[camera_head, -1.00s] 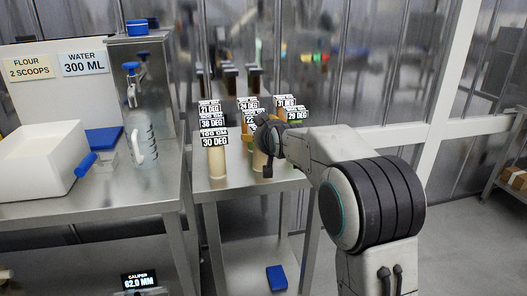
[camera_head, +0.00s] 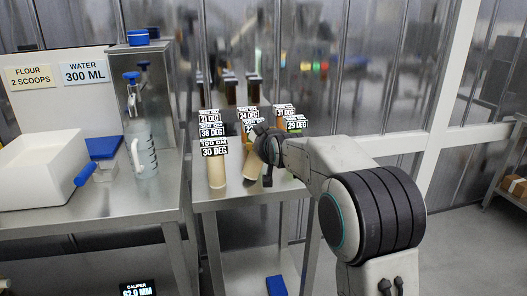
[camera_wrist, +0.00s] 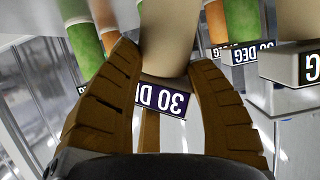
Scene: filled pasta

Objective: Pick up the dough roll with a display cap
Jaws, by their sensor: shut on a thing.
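My gripper (camera_head: 268,147) is over the right part of the small steel table, at the front of a group of rolls. In the wrist view my gripper (camera_wrist: 160,100) has its brown fingers closed around a cream dough roll (camera_wrist: 168,38) with a dark display cap (camera_wrist: 160,97) reading 30 DEG, upside down there. In the head view this held roll (camera_head: 252,164) leans slightly and is partly hidden by the gripper. Another cream roll (camera_head: 216,172) with a 30 DEG display cap (camera_head: 214,148) stands upright to the left. Whether the held roll touches the table is unclear.
Several more capped rolls stand close behind, with green rolls (camera_wrist: 85,48) and an orange one (camera_wrist: 216,22) in the wrist view. A counter at the left holds a white bin (camera_head: 40,168) and a jug (camera_head: 142,150).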

